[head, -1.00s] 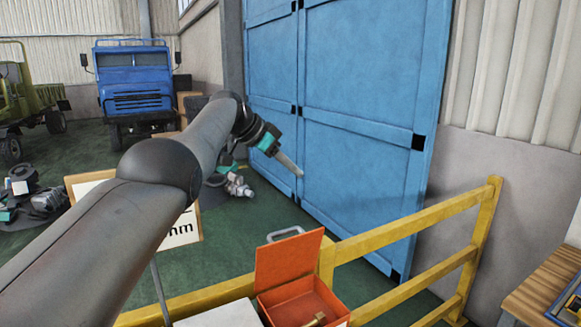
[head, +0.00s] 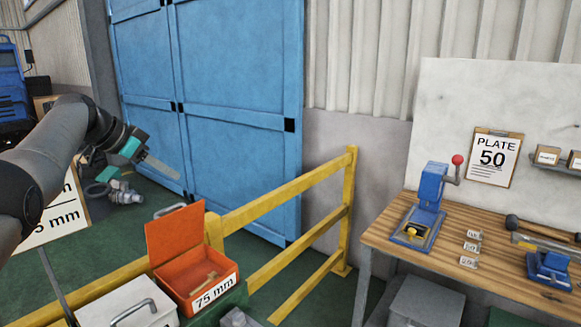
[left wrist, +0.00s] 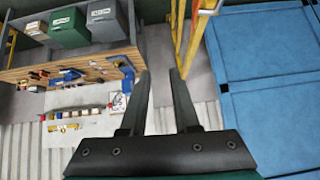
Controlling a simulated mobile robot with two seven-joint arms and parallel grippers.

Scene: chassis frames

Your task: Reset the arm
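My left arm comes in from the left edge of the head view, grey, with a dark wrist and a teal band. Its left gripper (head: 160,164) is held out in the air in front of the large blue doors. In the left wrist view the two long dark fingers of the gripper (left wrist: 160,74) stand apart with nothing between them. My right gripper is in neither view.
Below the gripper, a yellow railing (head: 290,205) runs beside an open orange box (head: 178,238) marked 75 mm and a grey case (head: 128,312). At right, a wooden workbench (head: 450,262) carries a blue press (head: 428,190). Blue doors (head: 235,95) stand behind.

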